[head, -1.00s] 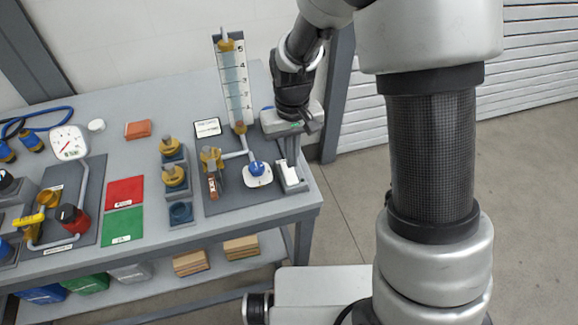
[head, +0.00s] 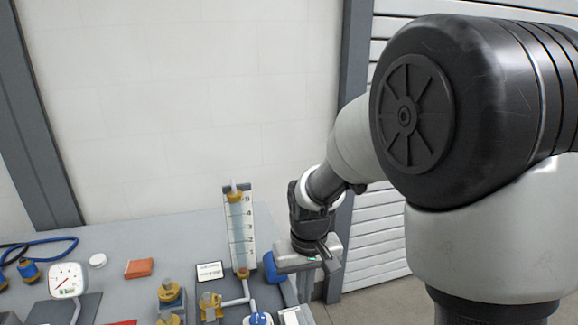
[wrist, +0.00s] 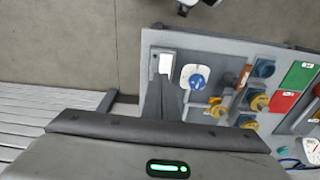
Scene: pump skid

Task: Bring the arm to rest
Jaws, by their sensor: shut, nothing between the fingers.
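My gripper (head: 305,288) hangs from the arm at the right end of the bench in the head view, fingers pointing down. It is shut and empty. In the wrist view its closed fingers (wrist: 164,95) point toward the bench end, near a small white-faced block (wrist: 165,63). That block is at the bottom edge of the head view (head: 289,317). I cannot tell how far above the bench the fingertips are. The arm reaches in from the right, bent at a large dark joint.
A tall scale board (head: 239,235) stands left of my gripper, with a blue item (head: 274,268) between them. A blue knob on a white plate (wrist: 196,79) and yellow valves (wrist: 258,102) are close by. A dial gauge (head: 67,280) stands farther left. Floor is open beyond the bench end.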

